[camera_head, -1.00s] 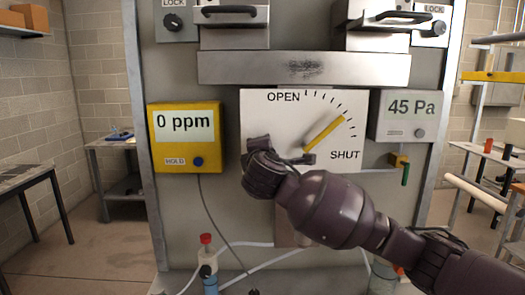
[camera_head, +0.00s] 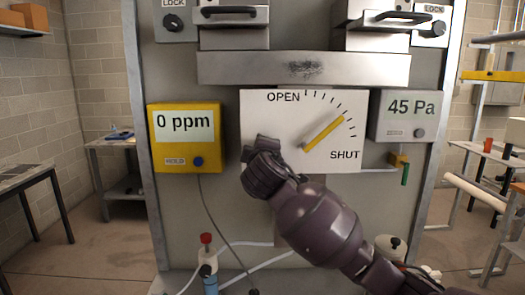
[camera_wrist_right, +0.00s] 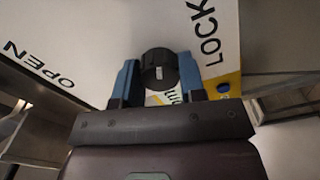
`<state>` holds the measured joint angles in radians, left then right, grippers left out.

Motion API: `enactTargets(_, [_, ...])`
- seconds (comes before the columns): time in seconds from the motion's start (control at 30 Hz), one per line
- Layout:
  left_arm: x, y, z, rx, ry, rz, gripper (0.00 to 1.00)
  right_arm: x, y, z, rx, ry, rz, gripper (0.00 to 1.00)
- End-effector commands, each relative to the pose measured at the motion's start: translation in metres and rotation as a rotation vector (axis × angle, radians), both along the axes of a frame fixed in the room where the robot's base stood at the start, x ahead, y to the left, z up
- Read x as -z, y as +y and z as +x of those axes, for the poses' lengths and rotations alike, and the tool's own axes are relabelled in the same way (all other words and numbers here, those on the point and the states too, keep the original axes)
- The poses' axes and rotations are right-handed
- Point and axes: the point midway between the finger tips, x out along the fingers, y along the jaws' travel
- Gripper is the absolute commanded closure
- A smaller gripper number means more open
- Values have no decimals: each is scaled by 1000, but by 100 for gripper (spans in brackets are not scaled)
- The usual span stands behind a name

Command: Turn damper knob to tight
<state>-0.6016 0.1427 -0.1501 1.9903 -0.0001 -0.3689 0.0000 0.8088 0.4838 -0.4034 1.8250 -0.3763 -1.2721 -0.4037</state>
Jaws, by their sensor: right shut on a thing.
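My right gripper (camera_head: 262,152) is in front of the lower left of the white damper plate (camera_head: 262,115), which carries OPEN and SHUT marks. In the right wrist view a round black knob (camera_wrist_right: 158,72) sits between the two blue fingers of the right gripper (camera_wrist_right: 158,85), which is shut on it. The word LOCK is printed beside the knob on the plate (camera_wrist_right: 110,35). In the head view the gripper hides the knob. The yellow pointer (camera_head: 324,133) slants up right, between OPEN and SHUT. My left gripper is not in view.
A yellow meter (camera_head: 185,153) reading 0 ppm is left of the plate, close to my right gripper. A grey gauge (camera_head: 405,117) reading 45 Pa is at its right. A grey metal ledge (camera_head: 230,70) juts out above. Bottles and tubes stand below.

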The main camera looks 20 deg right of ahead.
Motion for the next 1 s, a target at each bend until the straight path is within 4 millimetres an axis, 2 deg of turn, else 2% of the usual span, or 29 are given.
enactTargets(0.3, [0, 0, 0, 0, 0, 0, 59, 4, 1, 0, -2, 8, 1, 86])
enactTargets(0.33, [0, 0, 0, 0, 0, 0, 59, 4, 1, 0, -2, 8, 1, 61])
enactTargets(0.5, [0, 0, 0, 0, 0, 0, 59, 3, 1, 0, -1, 5, 0, 37])
enactTargets(0.83, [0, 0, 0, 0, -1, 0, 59, 1, 1, -3, -2, 2, 0, 37])
enactTargets(1.0, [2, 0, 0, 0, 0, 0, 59, 1, 7, -20, -3, 1, 0, 37])
